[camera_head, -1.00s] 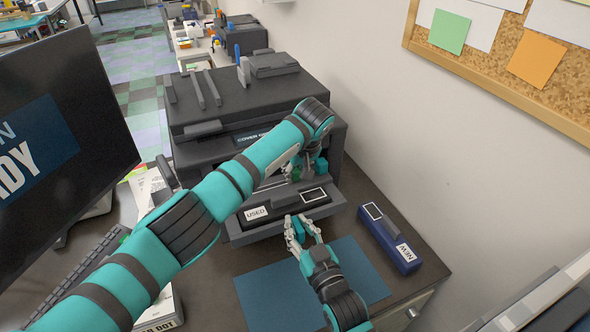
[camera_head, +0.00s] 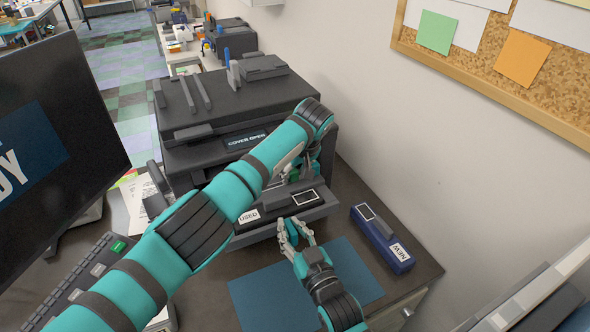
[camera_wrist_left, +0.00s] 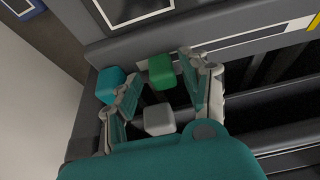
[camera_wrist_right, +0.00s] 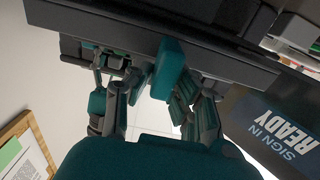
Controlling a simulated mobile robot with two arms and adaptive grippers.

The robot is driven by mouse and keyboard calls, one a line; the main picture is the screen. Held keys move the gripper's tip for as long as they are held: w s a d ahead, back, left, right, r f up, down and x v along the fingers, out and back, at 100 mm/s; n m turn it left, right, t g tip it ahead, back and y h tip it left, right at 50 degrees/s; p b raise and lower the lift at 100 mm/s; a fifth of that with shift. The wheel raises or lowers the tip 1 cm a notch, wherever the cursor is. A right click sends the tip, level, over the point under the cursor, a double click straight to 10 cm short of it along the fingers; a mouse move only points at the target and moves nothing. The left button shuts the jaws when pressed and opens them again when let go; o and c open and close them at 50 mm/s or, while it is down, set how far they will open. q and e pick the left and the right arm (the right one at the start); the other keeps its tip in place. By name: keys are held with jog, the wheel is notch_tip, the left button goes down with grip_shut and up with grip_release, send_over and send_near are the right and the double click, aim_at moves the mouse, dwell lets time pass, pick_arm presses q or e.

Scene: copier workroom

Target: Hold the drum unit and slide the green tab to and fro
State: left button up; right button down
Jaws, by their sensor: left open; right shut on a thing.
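The used drum unit (camera_head: 270,217), dark grey with a white USED label, sits at the front of the copier. A teal handle (camera_wrist_right: 168,68) sticks out of its front. My right gripper (camera_head: 295,232) is shut on this handle; its fingers flank it in the right wrist view. The green tab (camera_wrist_left: 161,72) shows in the left wrist view, near the unit's framed label. My left gripper (camera_wrist_left: 158,80) is open there, one finger on each side of the tab. In the head view my left gripper (camera_head: 305,168) is partly hidden by its own arm.
The copier (camera_head: 240,105) reads COVER OPEN. A blue drum unit labelled NEW (camera_head: 380,236) lies on the counter to the right. A blue mat (camera_head: 255,295) lies in front, under my right arm. A monitor (camera_head: 60,130) and a keyboard (camera_head: 85,270) stand at left. The wall closes the right side.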

pick_arm(q)
jog(key=shift+s+a, duration=0.15)
jog(key=shift+a, duration=0.5)
jog(key=shift+s+a, duration=0.25)
jog(key=shift+a, duration=0.2)
jog(key=v, duration=1.2)
jog(key=s+f+m+g+h, duration=0.3)
jog(key=s+m, duration=0.6)
jog(key=s, duration=0.3)
jog(key=s+f+m+g+h, duration=0.3)
jog(key=s+m+h, duration=0.3)
jog(key=s+m, duration=0.3)
jog(key=s+f, duration=0.1)
jog(key=s, duration=0.3)
jog(key=shift+s+a+m, duration=0.15)
jog(key=shift+a+m, duration=0.15)
jog(key=shift+m, duration=0.1)
